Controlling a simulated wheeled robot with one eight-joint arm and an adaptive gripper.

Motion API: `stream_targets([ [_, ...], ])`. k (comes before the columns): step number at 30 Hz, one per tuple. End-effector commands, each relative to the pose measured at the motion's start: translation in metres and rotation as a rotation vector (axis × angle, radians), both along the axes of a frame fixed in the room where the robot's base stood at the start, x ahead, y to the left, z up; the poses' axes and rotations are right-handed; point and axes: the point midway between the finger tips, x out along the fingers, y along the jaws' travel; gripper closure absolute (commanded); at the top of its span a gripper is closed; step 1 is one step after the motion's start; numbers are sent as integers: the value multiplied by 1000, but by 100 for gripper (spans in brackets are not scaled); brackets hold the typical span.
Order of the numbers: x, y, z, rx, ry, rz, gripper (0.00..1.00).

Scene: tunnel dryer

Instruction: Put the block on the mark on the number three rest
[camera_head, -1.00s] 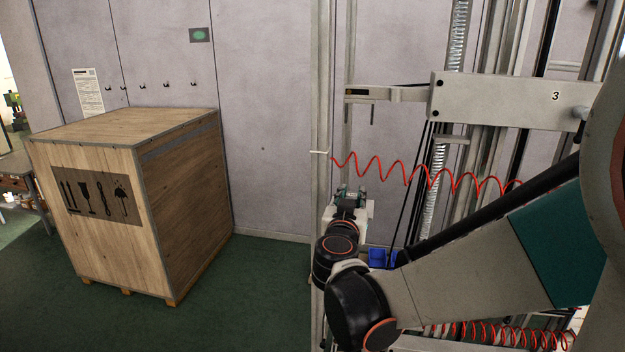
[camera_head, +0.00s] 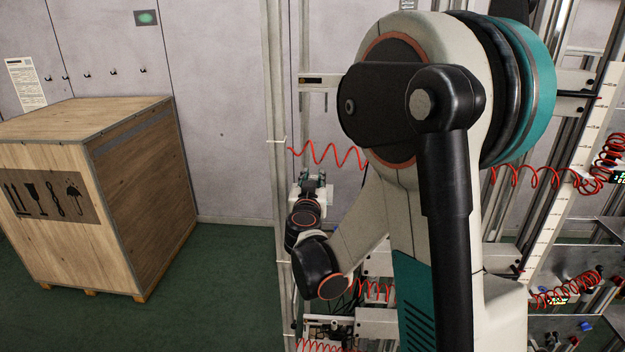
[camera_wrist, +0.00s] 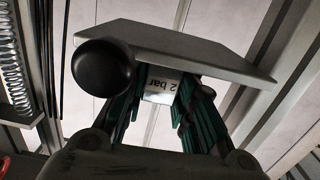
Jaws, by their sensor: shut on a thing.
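My gripper (camera_wrist: 160,92) has its green fingers closed on a small pale block (camera_wrist: 160,84) marked "2 bar". In the head view my gripper (camera_head: 315,179) is small, in front of the wall and left of my big arm joint; the block cannot be made out there. In the wrist view a grey plate (camera_wrist: 190,48) with a round black knob (camera_wrist: 102,67) is just past the fingertips. I cannot tell whether the block touches it. Above my gripper in the head view is the left end of the number three rest (camera_head: 317,81); my arm hides its numbered part. No mark shows.
A large wooden crate (camera_head: 140,185) stands at the left. Red coiled hoses (camera_head: 330,154) hang across the frame. A rack with a scaled rail (camera_head: 570,165) stands at the right. Green floor (camera_head: 225,290) is clear between the crate and the frame.

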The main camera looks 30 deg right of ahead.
Motion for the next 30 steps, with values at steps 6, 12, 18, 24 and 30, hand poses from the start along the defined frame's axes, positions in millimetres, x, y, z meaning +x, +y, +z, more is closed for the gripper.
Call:
stream_targets([
  [6, 0, 0, -1, 0, 0, 0, 100],
  [12, 0, 0, -4, 0, 0, 0, 74],
  [18, 0, 0, -3, 0, 0, 0, 56],
  [24, 0, 0, -3, 0, 0, 0, 56],
  [30, -9, 7, -1, 0, 0, 2, 56],
])
